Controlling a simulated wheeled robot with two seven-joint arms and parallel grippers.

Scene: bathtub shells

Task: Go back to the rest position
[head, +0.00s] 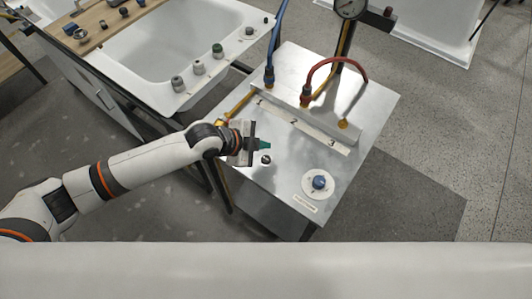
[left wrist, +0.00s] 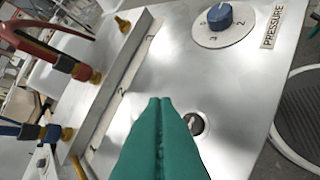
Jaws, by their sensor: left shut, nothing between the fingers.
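My left gripper (head: 265,144) is over the left part of the metal panel table (head: 375,95). In the left wrist view its green fingers (left wrist: 160,105) are closed together with nothing between them. A small dark switch or knob (head: 266,159) is just below the fingertips in the head view, and it also shows in the left wrist view (left wrist: 195,123). I cannot tell whether the fingers touch it. My right gripper is not in view.
The panel carries a blue pressure dial (head: 318,182), a blue hose (head: 270,60) and a red hose (head: 335,62). A gauge (head: 350,8) stands behind. A white bathtub shell (head: 165,45) is at the upper left. Grey floor (head: 430,150) is clear on the right.

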